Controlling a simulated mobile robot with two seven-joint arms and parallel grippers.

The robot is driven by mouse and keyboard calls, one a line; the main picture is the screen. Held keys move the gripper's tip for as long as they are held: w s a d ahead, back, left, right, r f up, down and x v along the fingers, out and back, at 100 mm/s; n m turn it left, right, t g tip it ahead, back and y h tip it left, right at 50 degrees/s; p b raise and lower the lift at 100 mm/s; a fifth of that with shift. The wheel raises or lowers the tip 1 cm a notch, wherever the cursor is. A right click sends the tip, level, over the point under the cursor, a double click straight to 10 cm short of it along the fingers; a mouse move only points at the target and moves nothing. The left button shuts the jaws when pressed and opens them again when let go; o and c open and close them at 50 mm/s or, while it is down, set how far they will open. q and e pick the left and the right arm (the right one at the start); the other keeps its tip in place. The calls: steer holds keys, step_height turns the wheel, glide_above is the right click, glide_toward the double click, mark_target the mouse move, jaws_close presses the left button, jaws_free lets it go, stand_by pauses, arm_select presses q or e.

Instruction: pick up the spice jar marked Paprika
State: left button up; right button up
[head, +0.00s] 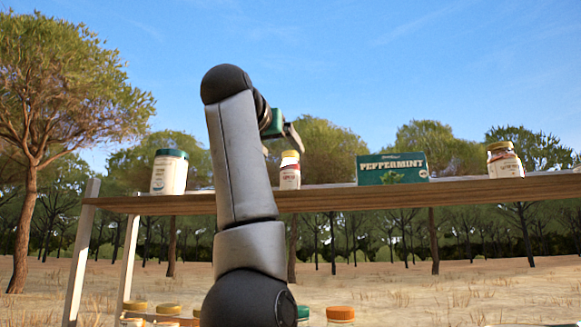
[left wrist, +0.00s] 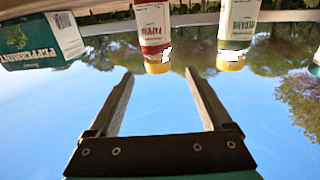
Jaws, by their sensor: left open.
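The Paprika jar (left wrist: 153,28) has a red label and a yellow cap. It shows upside down in the left wrist view, ahead of my finger gap. In the head view a small white jar with a yellow cap and red label, which matches it (head: 289,177), stands upright on the wooden shelf (head: 330,198). My left gripper (head: 288,138) is just above that jar in the head view, partly hidden by my arm. In the left wrist view my left gripper (left wrist: 158,75) is open, with nothing between its fingers. My right gripper is not in view.
A green-labelled jar (left wrist: 238,25) stands beside the Paprika jar. A green Peppermint box (head: 392,169) is on its other side. A large white jar with green lid (head: 169,172) and a gold-lidded jar (head: 504,160) stand farther along. More lidded jars (head: 340,314) are below the shelf.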

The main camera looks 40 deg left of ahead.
mark_target(287, 154)
arm_select(q)
steer(key=shift+w+a, duration=0.25)
steer(key=shift+w, duration=0.3)
steer(key=shift+w+a+p, duration=0.1)
steer(key=shift+w+p, duration=0.2)
steer(key=shift+w, duration=0.05)
steer(key=p+x, duration=0.2)
steer(key=x, duration=0.2)
steer(key=shift+w+r, duration=0.15)
steer(key=shift+w, duration=0.05)
steer(key=shift+w+p, duration=0.3)
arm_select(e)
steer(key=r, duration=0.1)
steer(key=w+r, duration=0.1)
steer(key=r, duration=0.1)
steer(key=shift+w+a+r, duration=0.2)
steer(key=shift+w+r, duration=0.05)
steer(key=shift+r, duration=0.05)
arm_select(q)
steer(key=shift+c, duration=1.3)
jaws_close()
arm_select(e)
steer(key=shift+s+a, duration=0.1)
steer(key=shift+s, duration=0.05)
